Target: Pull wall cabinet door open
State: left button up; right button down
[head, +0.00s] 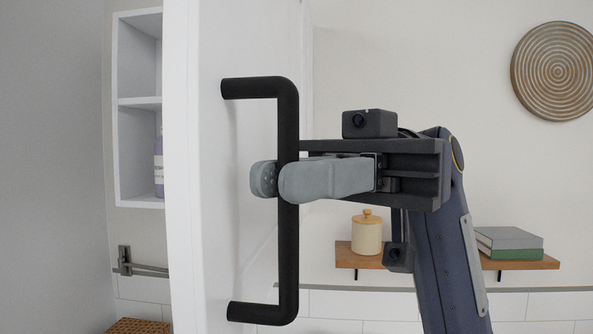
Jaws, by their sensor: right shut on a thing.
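The white wall cabinet door (205,220) stands open, swung out toward me, and fills the left middle of the head view. Its black bar handle (288,245) runs upright on the door's face. My right gripper (278,181) comes in from the right and is shut on the handle near its middle, with one grey finger on each side of the bar. The cabinet's white interior (138,75) shows to the left of the door, with a shelf and part of a purple bottle (158,165). The door hides the rest of the inside. My left gripper is not in view.
A wooden wall shelf (345,258) behind my right arm holds a cream jar (367,235) and stacked books (510,243). A round woven wall disc (557,72) hangs at upper right. A metal towel bar (148,268) and a wicker basket (138,326) are at lower left.

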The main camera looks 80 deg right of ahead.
jog(key=shift+r, duration=0.1)
jog(key=c, duration=1.5)
grip_release()
jog(key=p+v, duration=0.1)
jog(key=v, duration=0.7)
jog(key=shift+a, duration=0.1)
